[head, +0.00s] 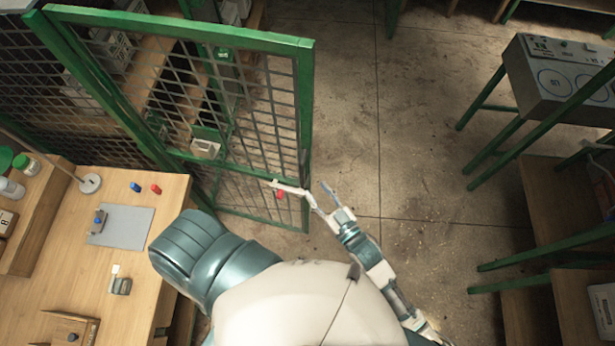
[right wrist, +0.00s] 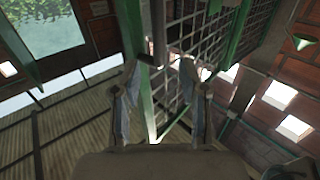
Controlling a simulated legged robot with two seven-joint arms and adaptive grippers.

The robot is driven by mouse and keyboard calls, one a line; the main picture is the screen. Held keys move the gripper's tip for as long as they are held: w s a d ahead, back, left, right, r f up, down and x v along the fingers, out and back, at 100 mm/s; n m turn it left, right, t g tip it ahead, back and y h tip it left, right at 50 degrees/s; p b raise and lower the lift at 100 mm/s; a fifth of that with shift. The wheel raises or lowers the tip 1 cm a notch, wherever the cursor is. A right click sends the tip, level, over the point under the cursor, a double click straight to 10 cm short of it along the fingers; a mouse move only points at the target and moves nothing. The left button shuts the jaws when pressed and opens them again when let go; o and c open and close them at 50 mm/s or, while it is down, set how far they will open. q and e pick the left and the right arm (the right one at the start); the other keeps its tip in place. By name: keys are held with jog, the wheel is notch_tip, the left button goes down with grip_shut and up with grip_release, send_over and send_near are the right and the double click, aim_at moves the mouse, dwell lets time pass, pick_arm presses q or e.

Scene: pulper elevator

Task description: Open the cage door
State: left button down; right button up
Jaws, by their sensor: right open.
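The cage door (head: 309,110) is a green-framed panel of grey wire mesh in the middle left of the head view. Its right upright stands beside open floor. My right gripper (head: 299,186) is open at the lower part of this upright, one finger on the mesh side and the other on the floor side. A small red piece (head: 279,195) shows just below the left finger. In the right wrist view the open fingers (right wrist: 160,72) have a green upright (right wrist: 146,100) and a dark vertical bar (right wrist: 158,35) between or just beyond them. Contact cannot be told. My left gripper is out of view.
A wooden table (head: 60,310) with a grey mat (head: 128,228) and small items stands at lower left. Shelves with boxes show behind the mesh. A grey machine on a green stand (head: 555,85) is at right. The concrete floor (head: 420,150) between is clear.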

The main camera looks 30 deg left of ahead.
jog(key=v, duration=0.3)
jog(key=shift+a, duration=0.1)
dwell(0.3)
